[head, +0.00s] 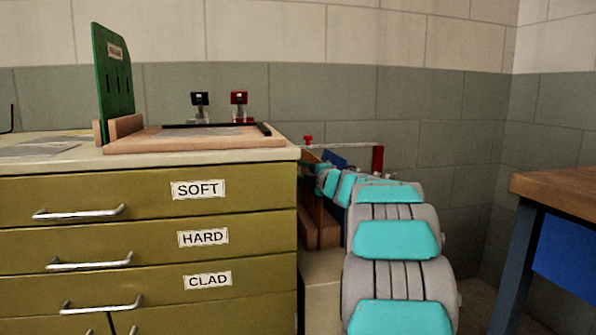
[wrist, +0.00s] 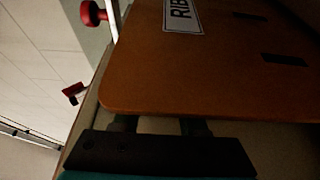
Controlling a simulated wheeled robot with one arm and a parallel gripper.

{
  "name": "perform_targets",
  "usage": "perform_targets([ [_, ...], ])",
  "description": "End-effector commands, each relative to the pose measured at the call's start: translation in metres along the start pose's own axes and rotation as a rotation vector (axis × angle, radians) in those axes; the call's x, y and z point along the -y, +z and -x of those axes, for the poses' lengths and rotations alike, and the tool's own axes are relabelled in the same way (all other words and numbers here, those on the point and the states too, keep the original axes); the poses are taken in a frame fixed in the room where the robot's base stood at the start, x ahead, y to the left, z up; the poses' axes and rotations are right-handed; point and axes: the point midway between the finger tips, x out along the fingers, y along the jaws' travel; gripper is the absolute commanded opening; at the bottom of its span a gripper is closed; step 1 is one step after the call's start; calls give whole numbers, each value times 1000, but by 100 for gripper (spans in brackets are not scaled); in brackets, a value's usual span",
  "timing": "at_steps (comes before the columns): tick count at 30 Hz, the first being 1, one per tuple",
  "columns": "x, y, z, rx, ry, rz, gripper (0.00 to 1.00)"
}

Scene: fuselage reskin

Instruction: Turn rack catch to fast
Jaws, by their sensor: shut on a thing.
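In the wrist view my gripper (wrist: 160,130) is a dark bar with two short fingers at the bottom. The fingers run in behind the near edge of an orange-brown board (wrist: 190,75) with a white label starting "RIB". The board hides the fingertips and what they are shut on, so I cannot make out the rack catch between them. A red knob (wrist: 93,14) on a short stem sits beyond the board's upper left. In the head view a red knob (head: 308,140) stands just right of the cabinet. My arm reaches there, its gripper end small and partly hidden.
An olive cabinet (head: 150,240) with drawers labelled SOFT, HARD and CLAD stands close on the left. On top are a wooden tray (head: 190,143) and a green board (head: 114,75). A red post (head: 378,158) stands behind my arm. A wooden-topped table (head: 560,192) is at right.

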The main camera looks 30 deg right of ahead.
Motion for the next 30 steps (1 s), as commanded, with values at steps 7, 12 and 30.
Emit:
perform_targets([
  [7, 0, 0, 0, 0, -1, 1, 59],
  [12, 0, 0, 0, 0, -1, 1, 70],
  [30, -1, 1, 52, 2, -1, 0, 70],
])
